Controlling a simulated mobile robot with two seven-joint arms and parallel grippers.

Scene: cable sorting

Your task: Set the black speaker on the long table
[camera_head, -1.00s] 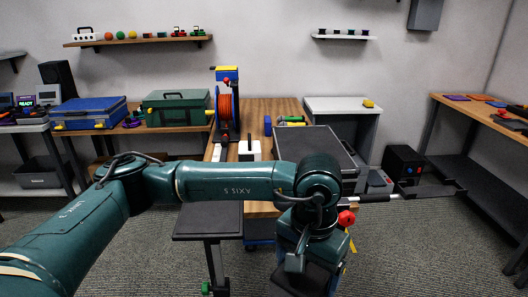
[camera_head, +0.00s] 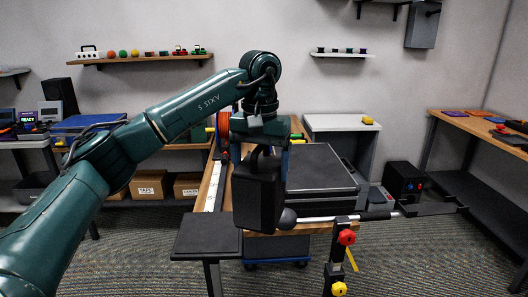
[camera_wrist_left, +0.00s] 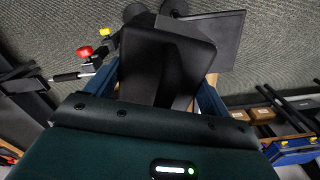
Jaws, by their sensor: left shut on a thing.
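The black speaker (camera_head: 258,200) hangs upright from my left gripper (camera_head: 259,150), in front of the near end of the wooden table (camera_head: 218,192) in the middle. Its handle is at the top, between the jaws. In the left wrist view the speaker (camera_wrist_left: 165,62) fills the space between the blue fingers of my left gripper (camera_wrist_left: 158,95). The gripper is shut on it. The speaker hides part of the table's near end, and I cannot tell how far it is above the top. My right gripper is not in view.
A large dark case (camera_head: 315,168) covers the table's right side. A low black platform (camera_head: 205,236) stands at the near left. A stand with a silver rod and red knob (camera_head: 347,237) is at the near right. Another black speaker (camera_head: 60,92) is at the far left.

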